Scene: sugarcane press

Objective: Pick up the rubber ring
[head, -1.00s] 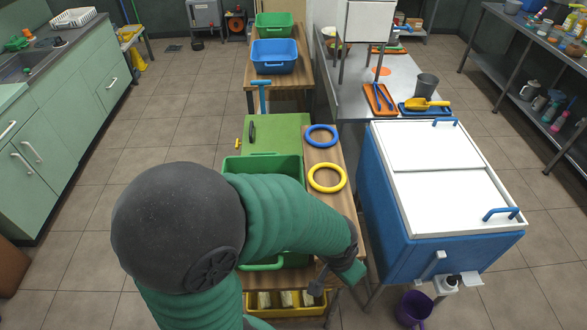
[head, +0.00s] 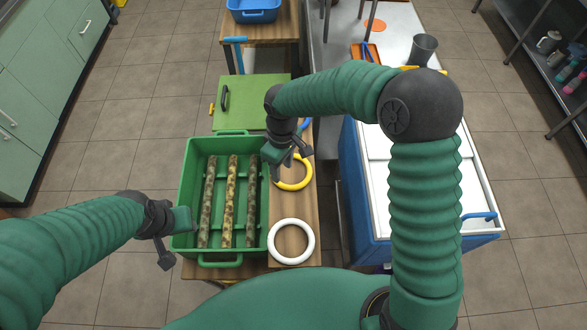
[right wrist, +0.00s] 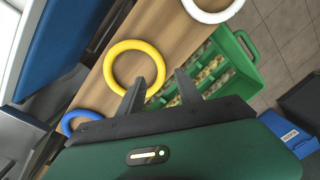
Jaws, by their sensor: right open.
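Three rings lie along a narrow wooden board (head: 310,212). The yellow ring (head: 293,187) is in the middle, the white ring (head: 312,242) is nearer me, and the blue ring (head: 304,126) is farther off, mostly hidden by my right arm. My right gripper (head: 290,161) is open above the yellow ring and covers part of it. In the right wrist view the open fingers (right wrist: 160,84) point at the right side of the yellow ring (right wrist: 108,70); contact cannot be told. My left gripper (head: 172,240) is at the green crate's left edge, its jaws unclear.
The green crate (head: 186,200) holds three mottled cane stalks (head: 230,200) left of the board. A green panel with a dark handle (head: 224,98) lies behind it. A blue, white-lidded chest (head: 352,190) stands close on the right. Tiled floor is clear at left.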

